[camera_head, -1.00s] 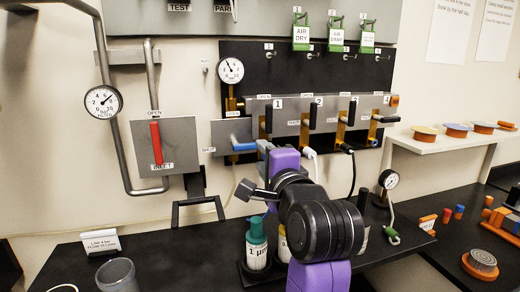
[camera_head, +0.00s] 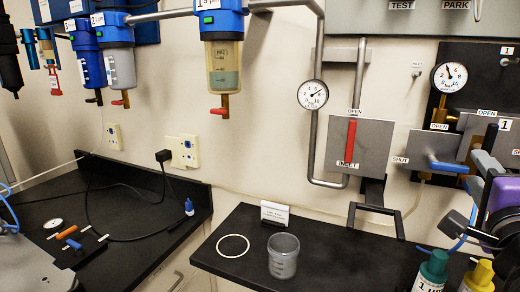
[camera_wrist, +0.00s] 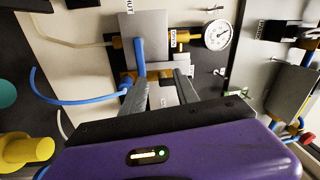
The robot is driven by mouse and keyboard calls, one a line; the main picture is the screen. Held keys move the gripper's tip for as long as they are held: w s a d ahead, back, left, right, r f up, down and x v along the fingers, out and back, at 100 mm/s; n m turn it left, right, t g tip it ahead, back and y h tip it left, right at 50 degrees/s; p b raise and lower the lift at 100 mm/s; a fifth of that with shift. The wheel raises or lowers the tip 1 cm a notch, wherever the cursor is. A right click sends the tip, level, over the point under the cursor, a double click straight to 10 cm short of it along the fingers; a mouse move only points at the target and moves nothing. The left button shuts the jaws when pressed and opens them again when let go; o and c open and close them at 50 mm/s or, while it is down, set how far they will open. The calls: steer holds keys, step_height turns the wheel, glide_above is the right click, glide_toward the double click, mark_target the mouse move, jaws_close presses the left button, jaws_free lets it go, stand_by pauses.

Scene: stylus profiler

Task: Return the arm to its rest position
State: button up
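My gripper (camera_wrist: 162,88) shows in the wrist view as two grey fingers with a gap between them, and nothing is held there. Its purple body (camera_wrist: 240,150) fills the bottom of that view. The fingers point toward the wall panel, near a blue lever handle (camera_wrist: 139,58) on a grey plate. In the head view, part of my purple arm (camera_head: 504,196) shows at the right edge, close to the valve panel and right of the blue handle (camera_head: 447,167). The rest of the arm is cut off there.
A red-handled inlet valve (camera_head: 350,141) and a gauge (camera_head: 312,94) are on the wall. Below are a clear cup (camera_head: 283,256), a white ring (camera_head: 233,246), and green (camera_head: 433,268) and yellow (camera_head: 480,276) bottles. Filters (camera_head: 222,65) hang above. A gap separates the two black counters.

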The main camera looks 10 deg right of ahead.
steer(key=a+r+n+t+y, duration=0.1)
steer(key=a+n+t, duration=0.45)
steer(key=n, duration=0.35)
steer(key=s+a+f+n+y, duration=0.5)
steer(key=a+f+n+y, duration=0.4)
steer(key=f+n, duration=0.35)
steer(key=s+a+f+g, duration=0.3)
steer(key=s+a+f, duration=0.1)
steer(key=s+f, duration=0.7)
steer(key=s+a+f+n+g+y, duration=0.1)
steer(key=s+a+f+g, duration=0.2)
steer(key=s+f, duration=0.8)
steer(key=s+a, duration=0.2)
steer(key=s, duration=0.1)
steer(key=shift+a, duration=0.15)
steer(key=shift+s+n+g, duration=0.1)
steer(key=shift+n+g, duration=0.15)
